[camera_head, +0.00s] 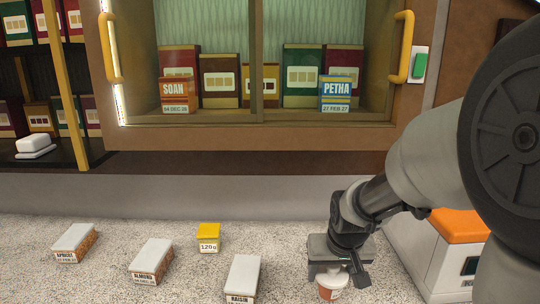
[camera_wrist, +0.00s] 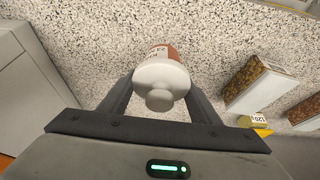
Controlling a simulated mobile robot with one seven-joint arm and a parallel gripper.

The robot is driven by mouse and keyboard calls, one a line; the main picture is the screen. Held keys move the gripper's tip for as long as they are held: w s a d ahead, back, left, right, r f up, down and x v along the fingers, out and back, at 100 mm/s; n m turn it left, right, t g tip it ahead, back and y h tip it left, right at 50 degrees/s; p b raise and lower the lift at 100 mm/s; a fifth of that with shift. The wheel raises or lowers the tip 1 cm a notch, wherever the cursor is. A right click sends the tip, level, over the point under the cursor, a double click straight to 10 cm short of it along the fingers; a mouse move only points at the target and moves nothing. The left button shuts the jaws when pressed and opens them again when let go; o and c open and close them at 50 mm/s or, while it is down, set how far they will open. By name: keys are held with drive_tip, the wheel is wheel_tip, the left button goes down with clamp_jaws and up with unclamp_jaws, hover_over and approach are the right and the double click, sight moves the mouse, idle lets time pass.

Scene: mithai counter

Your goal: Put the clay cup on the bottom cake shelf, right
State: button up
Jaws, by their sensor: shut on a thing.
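The clay cup (camera_head: 331,285) is a small terracotta-coloured vessel with a white top and a printed label. In the wrist view the cup (camera_wrist: 160,80) shows its white lid and round knob between the two fingers. My gripper (camera_head: 338,276) points down and is shut on the cup, low over the speckled counter. I cannot tell whether the cup touches the counter. A glass-fronted case (camera_head: 270,137) stands behind, its lowest visible shelf holding several boxes and the SOAN (camera_head: 175,95) and PETHA (camera_head: 335,94) boxes. Which shelf is the bottom cake shelf is not labelled in view.
Cartons marked APRICOT (camera_head: 75,242), ALMOND (camera_head: 151,259) and RAISIN (camera_head: 243,278) and a yellow-topped 120g box (camera_head: 208,237) lie left of my gripper. A white machine with an orange top (camera_head: 458,225) stands close on the right. Yellow handles (camera_head: 406,48) flank the case.

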sight(333, 271)
drive_tip(key=p, duration=0.1)
drive_tip(key=r+p, duration=0.1)
drive_tip(key=p, duration=0.1)
drive_tip(key=shift+d+r, duration=0.3)
drive_tip(key=shift+d, duration=0.05)
drive_tip(key=shift+s+d+r+p, duration=0.1)
drive_tip(key=shift+d+r+p, duration=0.1)
drive_tip(key=shift+p, duration=0.75)
drive_tip(key=r+p, duration=0.1)
drive_tip(key=p, duration=0.3)
drive_tip(key=shift+s+d, duration=0.1)
drive_tip(key=shift+s, duration=0.25)
drive_tip(key=p, duration=0.3)
drive_tip(key=shift+s+a+r, duration=0.3)
drive_tip(key=shift+s+a, duration=0.05)
drive_tip(key=shift+s+a+p, duration=0.2)
drive_tip(key=shift+a+p, duration=0.1)
drive_tip(key=shift+p, duration=0.4)
drive_tip(key=shift+f, duration=0.15)
